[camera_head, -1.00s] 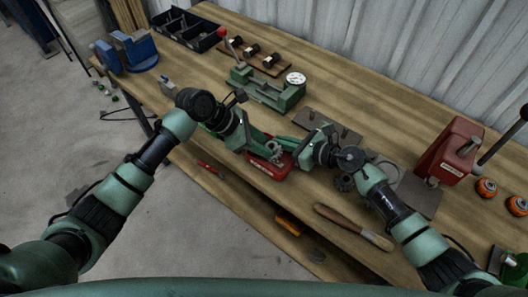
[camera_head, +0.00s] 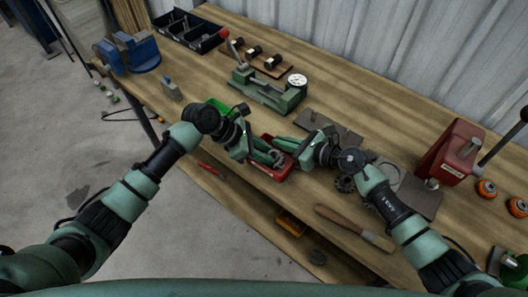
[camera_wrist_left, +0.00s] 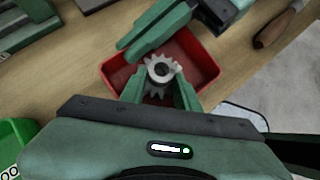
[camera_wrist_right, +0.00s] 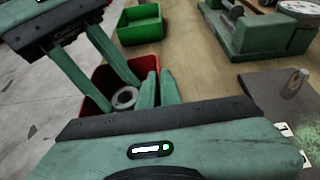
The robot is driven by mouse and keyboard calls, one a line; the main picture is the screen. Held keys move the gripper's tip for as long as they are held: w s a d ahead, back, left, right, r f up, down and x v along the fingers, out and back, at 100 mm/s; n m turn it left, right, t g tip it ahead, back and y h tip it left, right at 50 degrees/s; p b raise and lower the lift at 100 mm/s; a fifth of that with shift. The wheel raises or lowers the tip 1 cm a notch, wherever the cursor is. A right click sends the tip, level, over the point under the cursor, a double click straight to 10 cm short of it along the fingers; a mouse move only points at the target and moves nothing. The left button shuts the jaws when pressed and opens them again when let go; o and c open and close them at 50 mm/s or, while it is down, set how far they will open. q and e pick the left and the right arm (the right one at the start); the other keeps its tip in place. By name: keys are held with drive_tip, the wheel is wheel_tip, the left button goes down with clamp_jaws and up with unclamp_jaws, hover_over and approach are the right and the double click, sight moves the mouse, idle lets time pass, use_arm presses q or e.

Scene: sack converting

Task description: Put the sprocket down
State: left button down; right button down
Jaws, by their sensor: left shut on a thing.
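My left gripper (camera_head: 270,157) is shut on a grey toothed sprocket (camera_wrist_left: 160,70) with a round centre hole. It holds the sprocket over or inside a red bin (camera_wrist_left: 207,62); the exact height is hard to tell. The sprocket also shows in the right wrist view (camera_wrist_right: 125,97), inside the bin's outline. More grey teeth show just below it in the left wrist view; I cannot tell whether they belong to a second sprocket. My right gripper (camera_wrist_right: 159,74) has its fingers close together with nothing between them, beside the bin and the sprocket.
A green bin (camera_wrist_right: 140,25) stands beside the red one. A green gauge fixture (camera_head: 265,92), a red press (camera_head: 450,152), dark flat plates (camera_head: 328,127) and a wooden-handled tool (camera_head: 352,227) are on the bench. The bench's front edge is near the red bin.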

use_arm(q)
drive_tip(key=c, duration=1.3)
unclamp_jaws()
drive_tip(key=shift+s+a+f, duration=0.15)
drive_tip(key=shift+f, duration=0.35)
drive_tip(key=shift+s+a+f, duration=0.1)
drive_tip(key=shift+s+f, duration=0.05)
drive_tip(key=shift+f, duration=0.3)
use_arm(e)
drive_tip(key=shift+s+a+f, duration=0.1)
drive_tip(key=shift+s+a, duration=0.1)
use_arm(q)
drive_tip(key=shift+f, duration=0.1)
drive_tip(key=shift+r, duration=0.4)
use_arm(e)
drive_tip(key=shift+d, duration=0.1)
use_arm(q)
drive_tip(key=v, duration=0.8)
drive_tip(key=d+r+v, duration=0.1)
drive_tip(key=v, duration=0.3)
drive_tip(key=shift+w+a+r, duration=0.15)
drive_tip(key=shift+w+a, duration=0.1)
drive_tip(key=shift+w, duration=0.1)
use_arm(e)
drive_tip(key=shift+w+d+f, duration=0.15)
drive_tip(key=shift+w, duration=0.1)
drive_tip(key=c, duration=1.6)
unclamp_jaws()
drive_tip(key=shift+o, duration=0.2)
